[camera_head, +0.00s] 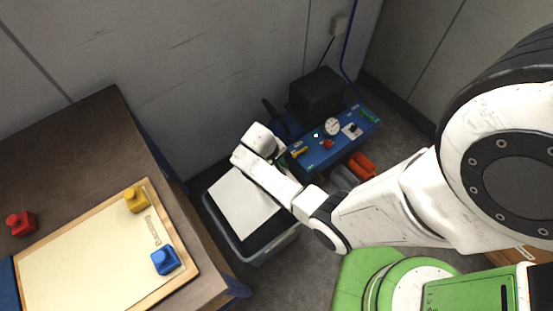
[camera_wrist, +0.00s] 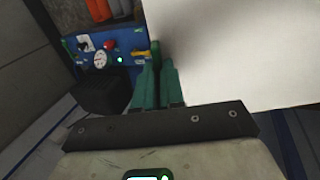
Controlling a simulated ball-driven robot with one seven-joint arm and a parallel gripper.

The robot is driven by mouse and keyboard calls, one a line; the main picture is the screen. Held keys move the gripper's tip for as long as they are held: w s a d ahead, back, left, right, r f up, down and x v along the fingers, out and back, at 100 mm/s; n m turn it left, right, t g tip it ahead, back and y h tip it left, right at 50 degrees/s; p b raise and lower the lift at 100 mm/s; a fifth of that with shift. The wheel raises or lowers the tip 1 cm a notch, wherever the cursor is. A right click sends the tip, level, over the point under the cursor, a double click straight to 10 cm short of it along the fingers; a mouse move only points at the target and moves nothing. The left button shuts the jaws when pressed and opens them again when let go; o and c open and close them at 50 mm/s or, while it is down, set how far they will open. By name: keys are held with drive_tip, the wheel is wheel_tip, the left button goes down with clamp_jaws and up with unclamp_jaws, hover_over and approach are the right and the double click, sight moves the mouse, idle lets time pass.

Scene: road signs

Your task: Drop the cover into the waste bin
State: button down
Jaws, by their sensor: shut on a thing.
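The cover is a flat white sheet (camera_head: 243,203). It hangs over the opening of the waste bin (camera_head: 262,251), a grey tub with a dark inside, on the floor. The cover hides much of the bin's opening. In the wrist view the cover (camera_wrist: 235,50) fills the upper right. My gripper (camera_wrist: 158,72) has its green fingers close together at the cover's edge, shut on it. In the head view my gripper is mostly hidden behind my white wrist. Whether the cover touches the bin's rim cannot be told.
A brown table (camera_head: 90,130) stands left of the bin, with a framed board (camera_head: 95,260) and red (camera_head: 20,223), yellow (camera_head: 136,199) and blue (camera_head: 165,261) pieces. A blue machine (camera_head: 335,138) with a gauge and black motor stands behind, near the wall.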

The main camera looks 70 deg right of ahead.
wheel_tip(320, 180, down, 14)
drive_tip(key=b, duration=1.2)
drive_tip(key=shift+f, duration=0.25)
drive_tip(key=shift+c, duration=1.8)
unclamp_jaws()
drive_tip(key=shift+r, duration=0.1)
wheel_tip(320, 180, up, 10)
drive_tip(key=p, duration=0.9)
